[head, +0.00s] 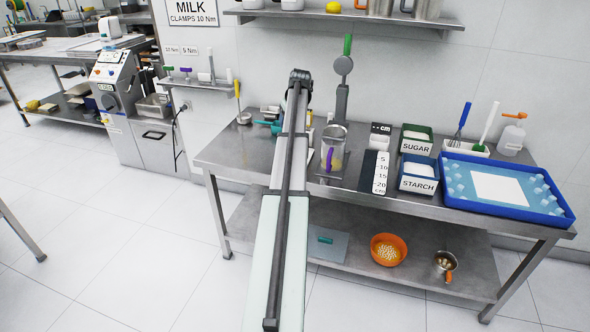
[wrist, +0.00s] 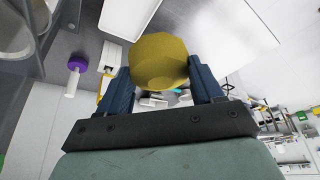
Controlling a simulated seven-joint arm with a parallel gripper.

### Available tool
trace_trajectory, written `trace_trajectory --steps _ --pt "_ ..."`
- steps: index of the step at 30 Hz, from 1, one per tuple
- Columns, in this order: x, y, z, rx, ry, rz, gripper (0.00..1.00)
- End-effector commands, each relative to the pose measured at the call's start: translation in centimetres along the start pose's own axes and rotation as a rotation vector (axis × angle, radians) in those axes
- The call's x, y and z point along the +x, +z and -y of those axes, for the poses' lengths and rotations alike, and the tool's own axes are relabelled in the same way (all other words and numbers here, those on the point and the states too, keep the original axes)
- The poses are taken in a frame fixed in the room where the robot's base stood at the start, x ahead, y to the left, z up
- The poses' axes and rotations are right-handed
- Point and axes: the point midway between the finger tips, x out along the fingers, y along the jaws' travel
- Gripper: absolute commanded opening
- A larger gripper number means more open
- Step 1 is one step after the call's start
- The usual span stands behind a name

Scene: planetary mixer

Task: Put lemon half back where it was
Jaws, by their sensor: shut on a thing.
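The lemon half (wrist: 158,62), yellow and rounded with a flat-looking face toward the camera, is between the two dark blue fingers of my gripper (wrist: 163,84) in the wrist view. The fingers touch it on both sides, and it is held in the air. In the head view my arm reaches over the bench and hides my gripper, so its place over the bench cannot be told there. A separate-looking yellow round thing (head: 333,7) shows on the high wall shelf (head: 340,16); whether it is a whole lemon cannot be told.
The steel bench (head: 235,150) holds a clear jug (head: 333,150), a sugar bin (head: 416,141), a starch bin (head: 418,176) and a blue tray (head: 507,208). An orange bowl (head: 388,250) and a small pot (head: 445,264) stand on the lower shelf. The bench's left front is clear.

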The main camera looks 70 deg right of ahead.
Motion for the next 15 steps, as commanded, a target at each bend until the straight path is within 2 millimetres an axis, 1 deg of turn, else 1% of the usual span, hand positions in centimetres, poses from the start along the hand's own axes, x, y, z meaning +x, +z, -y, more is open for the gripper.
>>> trace_trajectory --steps 1,3,7,9,11,15 --pt "1.1 0.4 1.2 -0.011 -0.005 0.001 0.31" --pt "2.4 0.7 2.4 -0.023 -0.01 0.001 0.31" --pt "4.7 1.7 4.3 -0.01 -0.005 0.002 0.31" --pt "5.8 2.3 5.0 0.032 0.013 0.0 0.31" --pt "6.4 2.8 5.2 0.075 0.031 0.001 0.31" --pt "7.2 3.7 4.8 0.195 0.082 0.0 0.31"
